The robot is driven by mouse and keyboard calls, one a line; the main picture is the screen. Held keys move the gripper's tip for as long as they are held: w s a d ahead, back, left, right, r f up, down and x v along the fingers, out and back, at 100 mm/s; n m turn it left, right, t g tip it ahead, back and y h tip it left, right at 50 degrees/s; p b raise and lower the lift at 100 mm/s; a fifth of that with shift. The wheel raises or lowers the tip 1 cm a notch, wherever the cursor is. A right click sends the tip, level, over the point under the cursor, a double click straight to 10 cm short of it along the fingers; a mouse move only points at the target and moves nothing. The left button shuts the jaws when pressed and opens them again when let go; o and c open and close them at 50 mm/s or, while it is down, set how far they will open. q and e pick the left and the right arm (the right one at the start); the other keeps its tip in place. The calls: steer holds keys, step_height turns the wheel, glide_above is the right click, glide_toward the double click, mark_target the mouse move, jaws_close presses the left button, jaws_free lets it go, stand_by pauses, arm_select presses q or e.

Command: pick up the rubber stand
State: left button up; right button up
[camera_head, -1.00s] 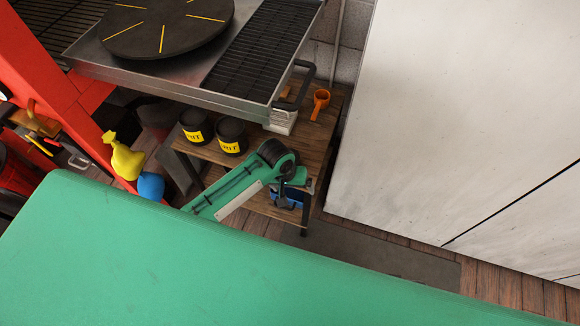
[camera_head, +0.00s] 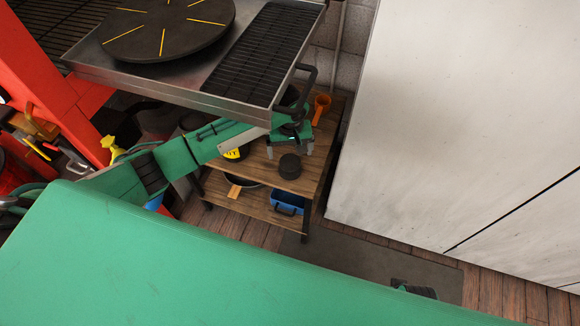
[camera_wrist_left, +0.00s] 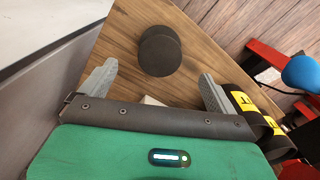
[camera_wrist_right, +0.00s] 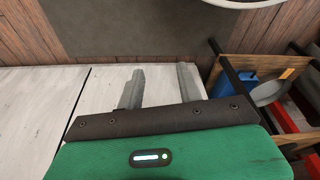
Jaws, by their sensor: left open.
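The rubber stand looks to be the short black cylinder (camera_head: 290,166) standing on the top of the wooden trolley. It also shows in the left wrist view (camera_wrist_left: 160,52), just beyond the fingertips and between their lines. My left gripper (camera_head: 289,150) is open and empty, with its fingers over the trolley top close to the cylinder; it also shows in the left wrist view (camera_wrist_left: 157,76). My right gripper (camera_wrist_right: 160,70) has its fingers apart with nothing between them, away from the trolley.
A metal tray bench (camera_head: 190,88) overhangs the trolley (camera_head: 318,160) beside my left arm. An orange cup (camera_head: 321,103) and black tins with yellow labels (camera_head: 233,154) are on the trolley top. A blue box (camera_head: 288,202) sits on the lower shelf. A white cabinet (camera_head: 450,120) stands right.

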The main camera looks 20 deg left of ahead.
mark_target(290, 162)
arm_select(q)
step_height(290, 162, down, 8)
steer(key=shift+r+b, duration=0.25)
steer(key=shift+b, duration=0.4)
steer(key=shift+f, duration=0.6)
steer(key=shift+c, duration=1.1)
steer(key=c, duration=1)
arm_select(e)
steer(key=v, duration=0.3)
steer(key=shift+w+a, duration=0.1)
steer(key=shift+w, duration=0.2)
